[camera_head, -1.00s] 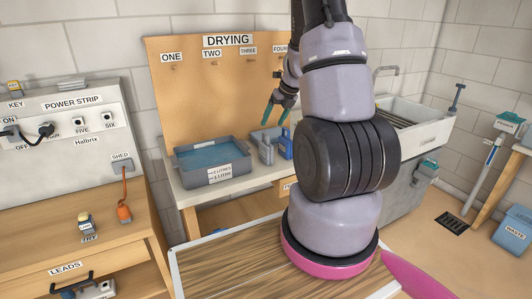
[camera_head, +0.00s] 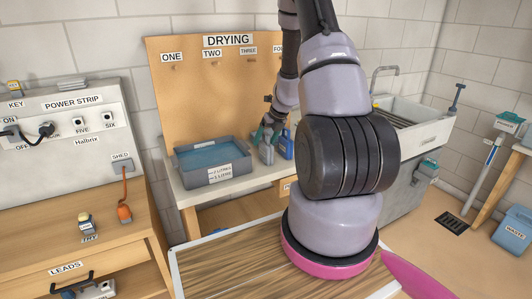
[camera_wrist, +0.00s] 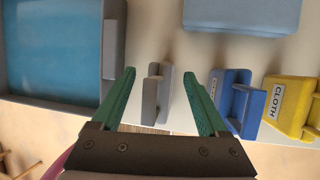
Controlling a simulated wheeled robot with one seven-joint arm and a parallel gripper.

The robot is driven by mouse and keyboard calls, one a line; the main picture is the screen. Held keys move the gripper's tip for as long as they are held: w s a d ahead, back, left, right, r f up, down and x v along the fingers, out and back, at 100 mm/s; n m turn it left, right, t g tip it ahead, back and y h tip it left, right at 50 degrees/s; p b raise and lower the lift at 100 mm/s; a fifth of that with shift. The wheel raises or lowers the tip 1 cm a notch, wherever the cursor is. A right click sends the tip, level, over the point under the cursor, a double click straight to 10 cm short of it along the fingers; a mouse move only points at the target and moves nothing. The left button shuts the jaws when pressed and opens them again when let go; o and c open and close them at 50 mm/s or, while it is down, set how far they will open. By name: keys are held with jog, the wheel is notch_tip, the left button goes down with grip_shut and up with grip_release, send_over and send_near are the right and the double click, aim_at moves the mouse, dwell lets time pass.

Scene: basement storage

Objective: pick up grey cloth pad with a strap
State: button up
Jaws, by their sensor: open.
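The grey cloth pad with a strap (camera_wrist: 157,94) stands on the bench in the wrist view, between the two green fingertips of my gripper (camera_wrist: 161,92). The fingers are open, with a gap on each side of the pad. In the head view the grey pad (camera_head: 266,152) shows at the right of the water tub, and my gripper (camera_head: 268,136) is over it, pointing down. The fingers partly cover the pad there.
A blue pad (camera_wrist: 234,98) stands close to the right finger, with a yellow pad (camera_wrist: 292,105) labelled CLOTH beyond it. A grey tub of blue water (camera_wrist: 108,60) stands at the left. A light blue block (camera_wrist: 240,14) lies at the top.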

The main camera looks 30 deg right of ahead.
grip_shut()
